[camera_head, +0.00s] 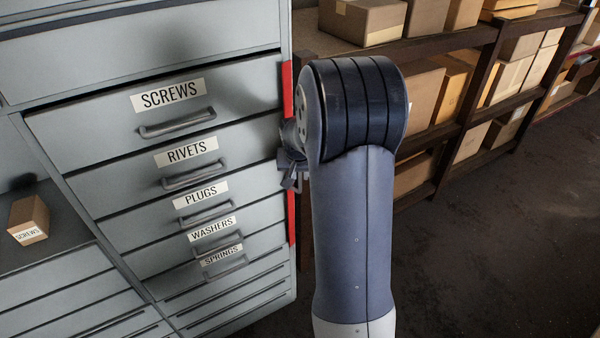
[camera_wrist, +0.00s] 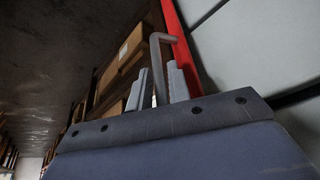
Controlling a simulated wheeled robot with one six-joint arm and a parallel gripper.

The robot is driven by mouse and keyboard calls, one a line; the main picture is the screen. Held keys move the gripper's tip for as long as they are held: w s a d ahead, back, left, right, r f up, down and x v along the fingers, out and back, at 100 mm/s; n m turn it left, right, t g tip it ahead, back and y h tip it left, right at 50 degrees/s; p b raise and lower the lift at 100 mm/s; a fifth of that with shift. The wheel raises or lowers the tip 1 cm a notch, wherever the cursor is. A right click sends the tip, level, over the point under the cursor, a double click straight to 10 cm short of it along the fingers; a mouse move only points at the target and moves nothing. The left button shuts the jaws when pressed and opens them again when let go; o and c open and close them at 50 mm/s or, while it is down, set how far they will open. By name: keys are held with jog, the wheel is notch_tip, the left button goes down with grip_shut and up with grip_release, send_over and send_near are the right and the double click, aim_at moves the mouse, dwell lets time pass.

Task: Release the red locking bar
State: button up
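The red locking bar (camera_head: 291,220) runs upright along the right edge of the grey drawer cabinet. My arm hides its middle part in the head view. In the wrist view the red bar (camera_wrist: 181,48) slants along the cabinet front, and a grey bent handle (camera_wrist: 159,62) stands out beside it. My gripper (camera_wrist: 160,84) has its two fingers apart, with the handle between them. I see no clear contact of the fingers with the handle. In the head view my gripper (camera_head: 291,170) is at the bar, partly hidden behind my arm.
The cabinet has drawers labelled SCREWS (camera_head: 169,95), RIVETS, PLUGS, WASHERS and SPRINGS, all looking shut. A small box labelled SCREWS (camera_head: 28,219) sits on a surface at left. Shelves with cardboard boxes (camera_head: 362,20) stand behind my arm. Dark floor (camera_head: 490,240) is clear at right.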

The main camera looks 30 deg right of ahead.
grip_shut()
jog(key=shift+d, duration=0.1)
jog(key=shift+w+d+n+y+b, duration=0.45)
jog(key=shift+d+n+y+b, duration=0.35)
jog(key=shift+n, duration=1.4)
jog(key=shift+w+d+n+y+b, duration=0.45)
jog(key=shift+n+y+b, duration=0.55)
jog(key=shift+n, duration=1.2)
jog(key=shift+w+d+n+y+b, duration=0.4)
jog(key=shift+d+n+y+b, duration=0.5)
jog(key=shift+n, duration=1.3)
jog(key=shift+a, duration=0.2)
